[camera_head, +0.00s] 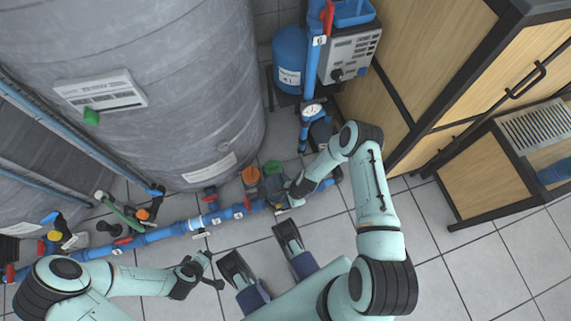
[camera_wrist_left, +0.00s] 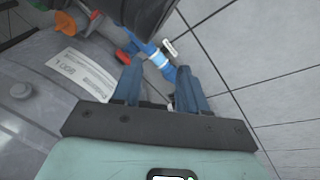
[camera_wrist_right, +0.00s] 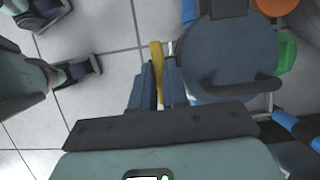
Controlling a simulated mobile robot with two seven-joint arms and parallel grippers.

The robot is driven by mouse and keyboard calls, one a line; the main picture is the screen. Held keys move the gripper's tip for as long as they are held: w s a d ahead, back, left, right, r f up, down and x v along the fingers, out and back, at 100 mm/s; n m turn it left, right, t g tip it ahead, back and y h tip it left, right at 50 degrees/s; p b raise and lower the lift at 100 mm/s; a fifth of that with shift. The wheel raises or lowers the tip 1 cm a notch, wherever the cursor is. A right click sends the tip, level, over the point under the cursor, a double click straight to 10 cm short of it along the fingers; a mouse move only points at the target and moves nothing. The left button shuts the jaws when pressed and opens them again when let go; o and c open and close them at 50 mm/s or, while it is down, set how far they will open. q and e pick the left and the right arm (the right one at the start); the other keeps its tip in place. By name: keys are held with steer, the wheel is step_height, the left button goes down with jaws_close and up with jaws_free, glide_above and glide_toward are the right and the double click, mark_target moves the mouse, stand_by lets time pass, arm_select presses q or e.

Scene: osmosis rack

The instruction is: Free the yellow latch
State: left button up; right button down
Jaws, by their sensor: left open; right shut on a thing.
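The yellow latch (camera_wrist_right: 156,62) is a thin upright strip in the right wrist view. It stands beside a dark grey-blue round housing (camera_wrist_right: 228,58) with a bar handle. My right gripper (camera_wrist_right: 158,78) is shut on the latch, with one finger on each side of it. In the head view my right gripper (camera_head: 284,196) reaches the housing (camera_head: 271,184) on the blue pipe, and the latch is too hidden there to make out. My left gripper (camera_head: 208,270) is open and empty above the floor, and it shows in the left wrist view (camera_wrist_left: 159,72).
A blue pipe (camera_head: 170,231) with red valve handles runs along the foot of a large grey tank (camera_head: 150,90). Orange (camera_head: 250,175) and green (camera_head: 273,167) caps sit near the housing. A wooden cabinet (camera_head: 465,70) stands right. Tiled floor (camera_head: 480,250) is clear in front.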

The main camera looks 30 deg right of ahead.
steer(key=shift+d, duration=0.1)
steer(key=c, duration=1.1)
jaws_free()
steer(key=shift+c, duration=0.2)
steer(key=shift+d+r, duration=0.1)
steer(key=shift+r, duration=0.25)
arm_select(q)
steer(key=s+d+r+g+h+p, duration=0.1)
steer(key=s+d+r+p, duration=0.2)
steer(key=s+r+p, duration=0.1)
steer(key=shift+s+r+g, duration=0.25)
steer(key=shift+s+g, duration=0.05)
steer(key=shift+s, duration=0.55)
arm_select(e)
steer(key=v, duration=1.2)
steer(key=shift+r, duration=0.25)
arm_select(q)
steer(key=shift+d, duration=0.1)
arm_select(e)
steer(key=shift+d, duration=0.1)
